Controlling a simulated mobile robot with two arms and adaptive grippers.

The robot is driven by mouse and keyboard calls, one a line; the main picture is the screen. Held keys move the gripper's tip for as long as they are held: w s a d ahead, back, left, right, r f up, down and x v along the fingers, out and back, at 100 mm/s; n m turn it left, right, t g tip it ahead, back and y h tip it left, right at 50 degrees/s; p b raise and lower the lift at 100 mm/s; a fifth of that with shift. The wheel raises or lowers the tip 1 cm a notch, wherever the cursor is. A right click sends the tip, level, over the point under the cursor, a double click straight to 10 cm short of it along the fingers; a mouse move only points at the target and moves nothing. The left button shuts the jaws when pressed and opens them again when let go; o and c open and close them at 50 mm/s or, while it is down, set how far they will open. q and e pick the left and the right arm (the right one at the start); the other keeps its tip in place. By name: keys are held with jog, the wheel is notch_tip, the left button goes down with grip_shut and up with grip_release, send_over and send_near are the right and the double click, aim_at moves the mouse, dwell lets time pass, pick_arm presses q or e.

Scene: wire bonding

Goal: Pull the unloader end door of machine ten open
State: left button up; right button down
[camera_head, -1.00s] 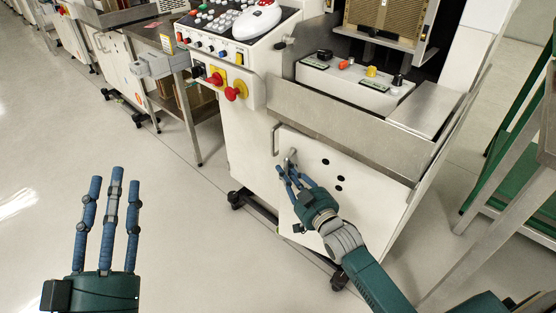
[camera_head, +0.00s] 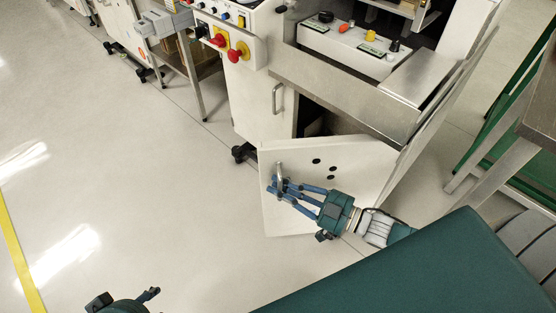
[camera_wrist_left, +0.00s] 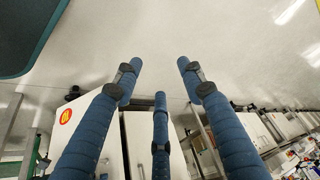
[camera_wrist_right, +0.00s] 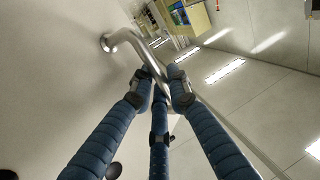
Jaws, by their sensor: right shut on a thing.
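The white end door (camera_head: 345,165) of the machine stands swung out from the white cabinet (camera_head: 262,100), with a dark opening (camera_head: 312,122) behind it. A bent metal handle (camera_head: 279,178) is on the door near its free left edge; it also shows in the right wrist view (camera_wrist_right: 128,36). My right gripper (camera_head: 283,187) is shut on the handle, its fingers around the bar in the right wrist view (camera_wrist_right: 163,85). My left gripper (camera_head: 150,294) is only partly in the head view at the bottom left. In the left wrist view its fingers (camera_wrist_left: 160,85) are spread and empty.
A control panel with red knobs (camera_head: 226,47) is above the cabinet. A second handle (camera_head: 278,98) is on the fixed side panel. A metal table with green parts (camera_head: 500,130) stands at the right. The floor (camera_head: 130,170) at left is clear.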

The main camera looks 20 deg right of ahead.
pick_arm(q)
jog(key=shift+s+a+f+g, duration=0.2)
jog(key=shift+s+g, duration=0.1)
jog(key=shift+s, duration=0.3)
pick_arm(e)
jog(key=s+d+n+g+y, duration=0.3)
jog(key=s+n+g, duration=0.2)
jog(key=s, duration=0.8)
jog(key=s+d+n+g+y, duration=0.3)
jog(key=s+g, duration=0.5)
jog(key=s, duration=0.5)
jog(key=shift+s+n+y, duration=0.35)
jog(key=shift+n+y, duration=0.15)
jog(key=shift+n, duration=0.4)
jog(key=c, duration=1.7)
grip_release()
jog(key=shift+d, duration=0.15)
jog(key=d, duration=0.7)
jog(key=shift+s+d, duration=0.15)
